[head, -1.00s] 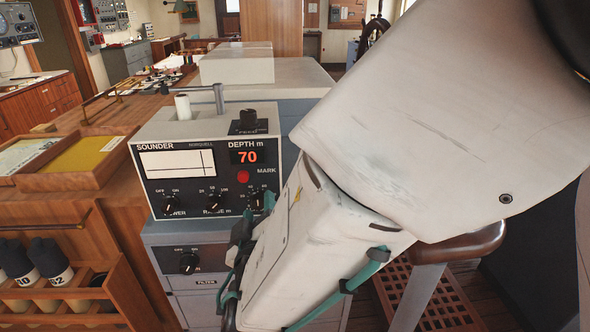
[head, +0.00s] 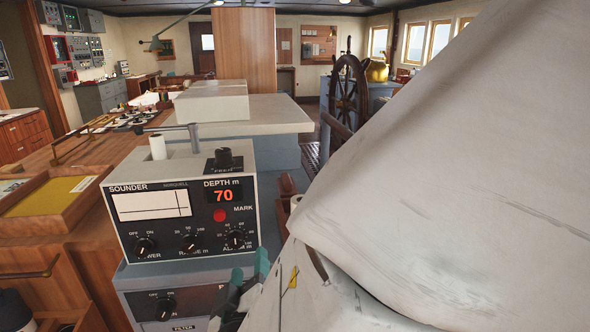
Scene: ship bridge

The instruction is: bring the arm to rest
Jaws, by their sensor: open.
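My white arm (head: 450,190) fills the right side of the head view, close to the camera. My gripper (head: 249,271) shows only in part at the bottom, beyond the arm's edge, as dark parts with teal tips. The tips stand a little apart, with nothing seen between them. They appear in front of the lower right of the sounder (head: 122,240); I cannot tell the distance between them. The rest of the gripper is hidden behind the arm or cut off by the frame.
The sounder reads 70 and has several knobs. A paper roll (head: 158,147) stands on it. A wooden tray (head: 85,222) lies at left on the wooden counter. A pale-topped console (head: 270,112) and ship's wheel (head: 348,90) stand behind. Open floor is mostly hidden by my arm.

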